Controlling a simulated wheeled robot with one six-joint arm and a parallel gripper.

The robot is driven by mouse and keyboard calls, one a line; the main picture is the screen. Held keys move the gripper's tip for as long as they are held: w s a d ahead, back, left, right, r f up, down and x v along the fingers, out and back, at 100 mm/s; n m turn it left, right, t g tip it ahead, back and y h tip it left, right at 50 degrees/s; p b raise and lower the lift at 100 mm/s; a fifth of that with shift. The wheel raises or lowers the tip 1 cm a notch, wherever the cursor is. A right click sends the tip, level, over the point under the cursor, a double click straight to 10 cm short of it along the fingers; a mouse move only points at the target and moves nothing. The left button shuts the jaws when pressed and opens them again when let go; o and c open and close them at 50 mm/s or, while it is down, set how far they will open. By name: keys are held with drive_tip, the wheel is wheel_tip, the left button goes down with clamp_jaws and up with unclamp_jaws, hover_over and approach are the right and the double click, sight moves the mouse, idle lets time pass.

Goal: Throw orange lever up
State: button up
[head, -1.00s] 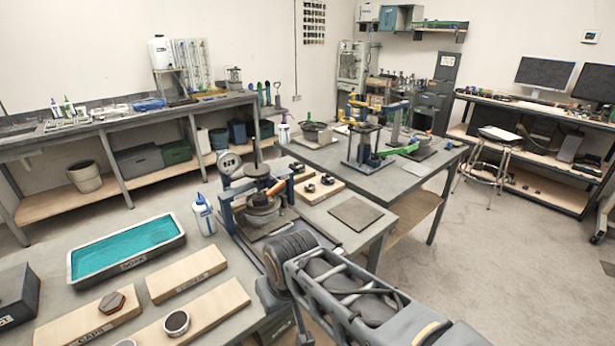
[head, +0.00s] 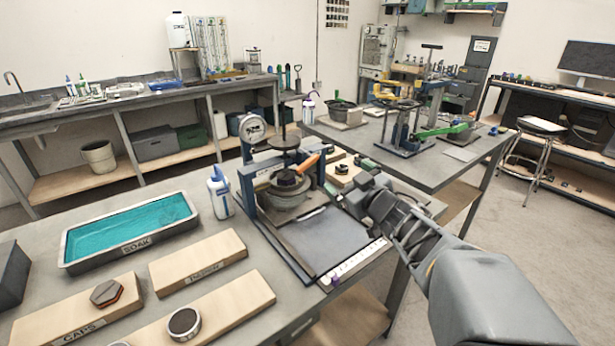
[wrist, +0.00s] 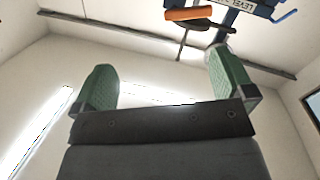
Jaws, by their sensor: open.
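The orange lever handle (head: 307,163) sticks out from the press (head: 290,185) on the near bench, slanting up to the right in the head view. In the wrist view the orange handle (wrist: 188,14) lies near the top edge, beyond my fingertips and not between them. My gripper (wrist: 161,72) is open and empty, its two green fingers wide apart. In the head view my arm reaches in from the lower right and ends just right of the press, apart from the handle. The blue frame (wrist: 240,8) of the press shows at the top of the wrist view, with its lettering upside down.
A white bottle (head: 219,192) stands left of the press. A teal-filled tray (head: 130,232) and wooden boards (head: 198,262) cover the bench to the left. A gauge (head: 253,128) and a vertical post rise at the press. A second bench (head: 455,160) with equipment stands behind my arm.

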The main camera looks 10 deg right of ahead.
sight(309, 163)
drive_tip(key=w+a+y, duration=0.1)
drive_tip(key=w+a, duration=0.1)
drive_tip(key=w, duration=0.2)
drive_tip(key=w+a+n+y+b, duration=0.1)
drive_tip(key=w+a, duration=0.1)
drive_tip(key=w, duration=0.2)
drive_tip(key=w+a+f+n+y+b, duration=0.1)
drive_tip(key=w+a, duration=0.2)
drive_tip(key=w, duration=0.1)
drive_tip(key=shift+d, duration=0.1)
drive_tip(key=shift+c, duration=0.2)
